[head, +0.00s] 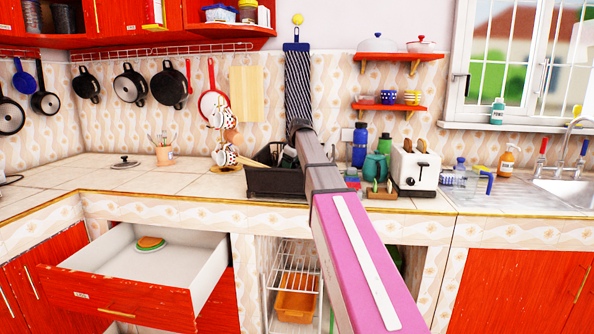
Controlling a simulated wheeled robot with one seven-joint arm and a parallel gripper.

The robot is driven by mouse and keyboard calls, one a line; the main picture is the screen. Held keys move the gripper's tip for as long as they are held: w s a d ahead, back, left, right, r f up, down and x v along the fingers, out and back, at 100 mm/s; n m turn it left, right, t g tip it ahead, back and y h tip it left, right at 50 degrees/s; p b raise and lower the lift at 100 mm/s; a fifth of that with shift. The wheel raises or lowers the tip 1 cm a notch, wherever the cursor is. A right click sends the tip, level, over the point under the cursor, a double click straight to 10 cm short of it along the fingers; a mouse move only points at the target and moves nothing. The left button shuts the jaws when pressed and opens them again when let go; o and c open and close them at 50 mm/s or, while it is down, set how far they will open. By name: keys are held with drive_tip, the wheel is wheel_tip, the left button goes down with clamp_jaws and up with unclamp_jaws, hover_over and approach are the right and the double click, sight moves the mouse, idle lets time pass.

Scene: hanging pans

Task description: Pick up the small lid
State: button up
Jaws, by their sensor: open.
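A small round lid (124,162) with a dark knob lies flat on the tiled counter at the left, below the hanging pans. It lies in the open, with clear counter around it. My arm reaches up the middle of the head view, and its far end is over the dark dish rack, well to the right of the lid and apart from it. The jaws of my gripper cannot be made out there, and nothing held can be seen.
A utensil cup (164,155), a mug stand (226,157) and the dish rack (262,182) stand between the lid and my arm. A white drawer (110,247) is open below the counter. Several pans hang behind. A toaster (414,168) stands at right.

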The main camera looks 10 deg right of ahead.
drive_tip(key=c, duration=1.2)
drive_tip(key=shift+r, duration=0.1)
